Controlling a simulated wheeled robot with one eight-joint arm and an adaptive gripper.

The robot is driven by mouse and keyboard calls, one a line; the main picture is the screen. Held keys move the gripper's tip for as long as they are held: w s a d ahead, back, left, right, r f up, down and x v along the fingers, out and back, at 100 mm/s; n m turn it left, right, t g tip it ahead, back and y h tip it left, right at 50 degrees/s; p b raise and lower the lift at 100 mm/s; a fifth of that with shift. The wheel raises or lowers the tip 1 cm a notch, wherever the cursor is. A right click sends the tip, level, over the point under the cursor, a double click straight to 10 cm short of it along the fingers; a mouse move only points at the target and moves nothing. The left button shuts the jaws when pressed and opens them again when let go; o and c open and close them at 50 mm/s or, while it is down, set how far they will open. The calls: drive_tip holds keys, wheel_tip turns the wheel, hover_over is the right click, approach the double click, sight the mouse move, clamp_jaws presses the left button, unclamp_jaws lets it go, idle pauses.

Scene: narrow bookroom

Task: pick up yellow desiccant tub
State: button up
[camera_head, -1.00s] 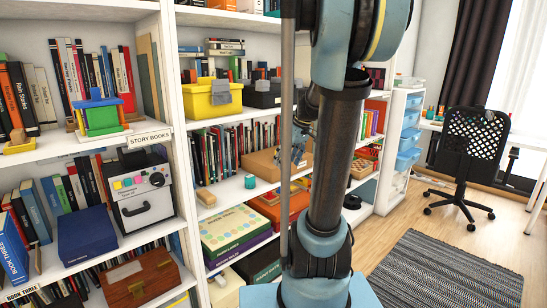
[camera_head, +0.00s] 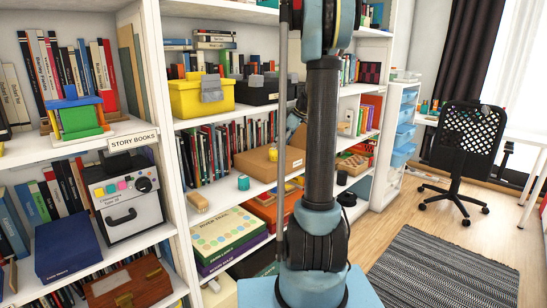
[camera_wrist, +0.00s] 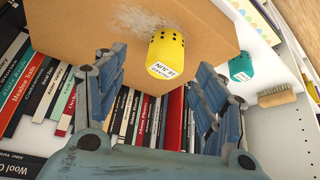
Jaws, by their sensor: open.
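The yellow desiccant tub (camera_wrist: 167,50) shows in the wrist view, with a white label and dark dots on its end. It lies against the picture of the cardboard box (camera_wrist: 125,30); I cannot tell if it touches it. My gripper (camera_wrist: 160,66) is open, one blue finger to the left of the tub and one to the right, lower in the picture. Nothing is between the fingers, and the tub appears just beyond their tips.
A teal tub (camera_wrist: 241,67) and a wooden brush (camera_wrist: 276,95) are on the white shelf, to the right in the wrist view. A row of upright books (camera_wrist: 50,90) stands close to the fingers. In the head view, white uprights (camera_head: 163,120) and shelf boards bound the space.

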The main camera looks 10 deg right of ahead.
sight(274, 151)
drive_tip(key=x, duration=0.6)
drive_tip(key=shift+s+a+f, duration=0.15)
drive_tip(key=shift+s+a, duration=0.05)
drive_tip(key=shift+a, duration=0.2)
drive_tip(key=c, duration=1.2)
